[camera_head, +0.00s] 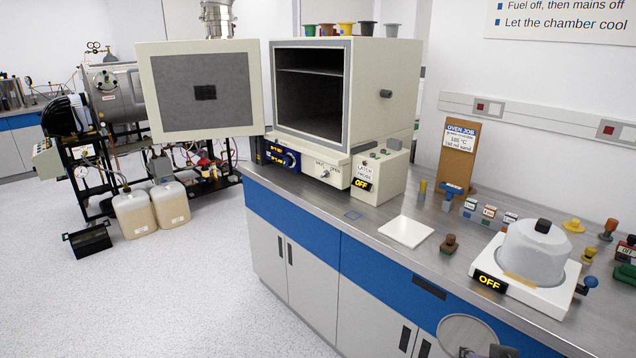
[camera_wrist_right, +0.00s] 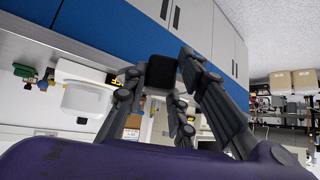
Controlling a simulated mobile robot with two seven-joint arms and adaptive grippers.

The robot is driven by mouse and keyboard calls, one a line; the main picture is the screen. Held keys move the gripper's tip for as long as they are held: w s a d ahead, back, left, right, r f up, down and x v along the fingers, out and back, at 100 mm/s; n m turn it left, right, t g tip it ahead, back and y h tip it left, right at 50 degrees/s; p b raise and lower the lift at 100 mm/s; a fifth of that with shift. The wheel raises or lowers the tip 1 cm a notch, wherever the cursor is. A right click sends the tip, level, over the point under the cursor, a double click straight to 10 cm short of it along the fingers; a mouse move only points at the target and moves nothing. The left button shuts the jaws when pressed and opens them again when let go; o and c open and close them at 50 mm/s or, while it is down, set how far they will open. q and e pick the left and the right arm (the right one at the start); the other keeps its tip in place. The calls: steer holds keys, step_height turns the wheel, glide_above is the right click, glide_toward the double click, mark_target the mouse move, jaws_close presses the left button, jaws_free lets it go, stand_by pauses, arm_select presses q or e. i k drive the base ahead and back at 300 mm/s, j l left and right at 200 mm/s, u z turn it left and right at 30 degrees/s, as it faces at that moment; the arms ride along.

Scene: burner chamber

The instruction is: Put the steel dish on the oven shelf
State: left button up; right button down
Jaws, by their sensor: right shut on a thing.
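The steel dish (camera_head: 468,334) appears as a round grey shallow form at the bottom edge of the head view, in front of the counter. My right gripper (camera_head: 490,352) is at its near side, mostly cut off by the frame, and is shut on it. In the wrist view my right gripper's dark fingers (camera_wrist_right: 165,80) close around a dark block; the dish's bowl cannot be made out there. The oven (camera_head: 345,95) stands at the back left of the counter, its door (camera_head: 200,120) swung open to the left. A shelf (camera_head: 310,71) shows inside. My left gripper is out of view.
A white hotplate (camera_head: 540,295) reading OFF carries a pale dome-shaped vessel (camera_head: 533,250) with a black knob. A white square pad (camera_head: 405,232), a brown knobbed weight (camera_head: 449,244) and a latch box (camera_head: 379,177) are on the counter. Several small colored items stand at the right.

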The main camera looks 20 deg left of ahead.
mark_target(325, 130)
steer(key=i+j, duration=0.45)
steer(key=j, duration=0.2)
steer(key=i+j, duration=0.45)
steer(key=j, duration=0.2)
steer(key=i+j, duration=0.95)
steer(key=j, duration=0.3)
steer(key=j+u, duration=0.05)
